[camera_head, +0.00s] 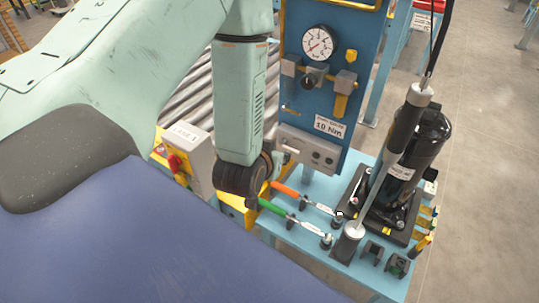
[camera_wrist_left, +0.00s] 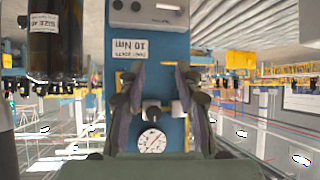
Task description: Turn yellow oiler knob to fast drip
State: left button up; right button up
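A yellow knob (camera_head: 351,56) is on the blue panel (camera_head: 372,40), right of the round pressure gauge (camera_head: 319,42). A yellow vertical part (camera_head: 340,104) hangs below the grey block to the right of the gauge. I cannot tell for sure which is the oiler knob. The wrist view is upside down and shows the gauge (camera_wrist_left: 152,140) low between the fingers. My left gripper (camera_wrist_left: 160,76) is open and empty, facing the panel. In the head view its fingers are mostly hidden by my wrist. My right gripper is not in view.
A grey box (camera_head: 310,150) sits under the "10 Nm" label. A black cylinder (camera_head: 428,140) stands on the right. A box with a red knob (camera_head: 177,163) is at left.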

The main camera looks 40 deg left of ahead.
pick_arm(q)
jog(key=shift+s+f, duration=0.2)
jog(key=shift+f, duration=0.05)
jog(key=shift+w+d, duration=0.35)
jog(key=shift+d, duration=0.05)
jog(key=m+t+h+b, duration=0.5)
jog(key=t+b, duration=0.3)
jog(key=b, duration=0.3)
send_near(348, 59)
jog(key=w, duration=0.1)
jog(key=shift+w+d+r, duration=0.1)
jog(key=shift+w+d, duration=0.1)
jog(key=shift+w, duration=1.1)
jog(key=shift+w+d, duration=0.2)
jog(key=shift+w, duration=1.15)
jog(key=shift+w+d+r, duration=0.1)
jog(key=shift+w+d, duration=0.1)
jog(key=shift+w, duration=1.1)
jog(key=shift+s, duration=0.1)
